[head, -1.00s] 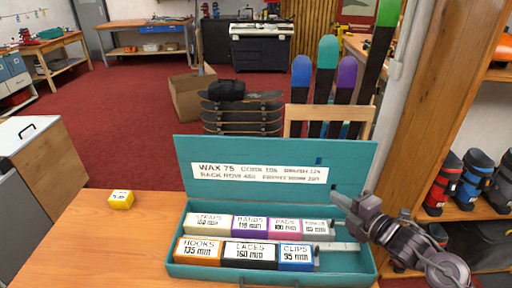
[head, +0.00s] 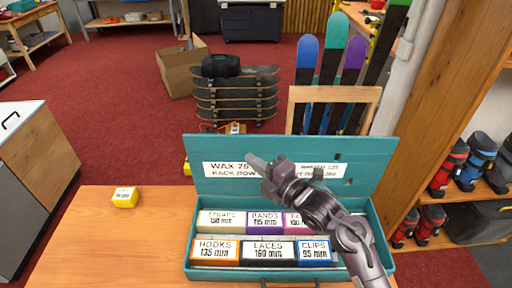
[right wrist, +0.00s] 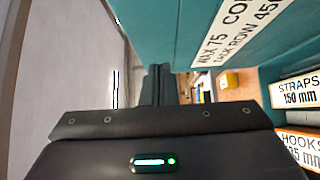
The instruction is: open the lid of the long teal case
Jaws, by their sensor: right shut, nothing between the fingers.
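The long teal case (head: 189,262) stands on the wooden bench. Its lid (head: 365,155) is raised, standing up along the back edge with its labelled inner face toward me. Inside the case are two rows of labelled blocks, among them HOOKS (head: 215,251), LACES (head: 268,253) and CLIPS (head: 314,252). My right gripper (head: 256,164) is shut and empty, above the case and in front of the lid, hiding part of its label. In the right wrist view the closed fingers (right wrist: 158,85) show near the lid (right wrist: 172,35). I cannot tell whether they touch it. My left gripper is out of view.
A small yellow block (head: 124,197) lies on the bench (head: 85,245) left of the case, with bare bench around it. A wooden post (head: 440,100) and boot shelves stand to the right. Skateboards (head: 236,100) and a ski rack (head: 335,95) stand behind the bench.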

